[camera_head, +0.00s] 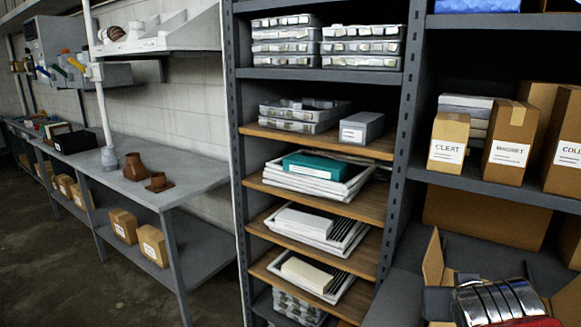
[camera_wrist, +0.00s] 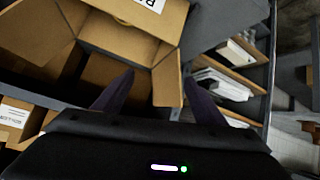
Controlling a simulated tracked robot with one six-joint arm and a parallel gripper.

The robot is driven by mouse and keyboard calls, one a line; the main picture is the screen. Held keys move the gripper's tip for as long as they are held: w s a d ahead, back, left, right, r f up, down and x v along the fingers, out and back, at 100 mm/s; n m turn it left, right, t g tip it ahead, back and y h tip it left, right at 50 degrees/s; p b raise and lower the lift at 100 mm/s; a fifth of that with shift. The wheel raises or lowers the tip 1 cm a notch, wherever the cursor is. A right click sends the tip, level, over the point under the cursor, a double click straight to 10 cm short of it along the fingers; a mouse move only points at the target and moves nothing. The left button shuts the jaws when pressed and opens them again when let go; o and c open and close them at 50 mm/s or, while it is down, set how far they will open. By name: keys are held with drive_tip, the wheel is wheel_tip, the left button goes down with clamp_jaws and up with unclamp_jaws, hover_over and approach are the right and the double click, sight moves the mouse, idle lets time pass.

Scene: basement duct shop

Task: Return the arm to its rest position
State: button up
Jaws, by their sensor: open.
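My gripper (camera_wrist: 158,88) shows in the wrist view, its two dark fingers spread apart with nothing between them. An open cardboard box (camera_wrist: 166,82) with raised flaps lies beyond the fingers. I cannot tell how far the fingers are from it. In the head view, open box flaps (camera_head: 433,264) stand at the lower right, next to a shiny ribbed metal shape with red below it. I cannot tell whether that shape is part of my arm. My gripper is not clearly visible in the head view.
A shelf rack (camera_head: 240,150) with trays and a teal box (camera_head: 315,165) stands in the middle. Labelled cartons (camera_head: 449,140) fill the right shelf. A grey workbench (camera_head: 190,178) with brown fittings (camera_head: 135,168) runs along the left wall. Floor is clear at lower left.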

drive_tip(key=s+a+f+n+g+y, duration=0.1)
drive_tip(key=s+a+f+g+y, duration=0.1)
drive_tip(key=s+a, duration=0.3)
drive_tip(key=s+a+f+n+g+y, duration=0.1)
drive_tip(key=s+a+f, duration=0.3)
drive_tip(key=a, duration=0.5)
drive_tip(key=shift+s+a+f+n+g+y, duration=0.3)
drive_tip(key=shift+s+a+g+y, duration=0.1)
drive_tip(key=shift+s+y, duration=0.45)
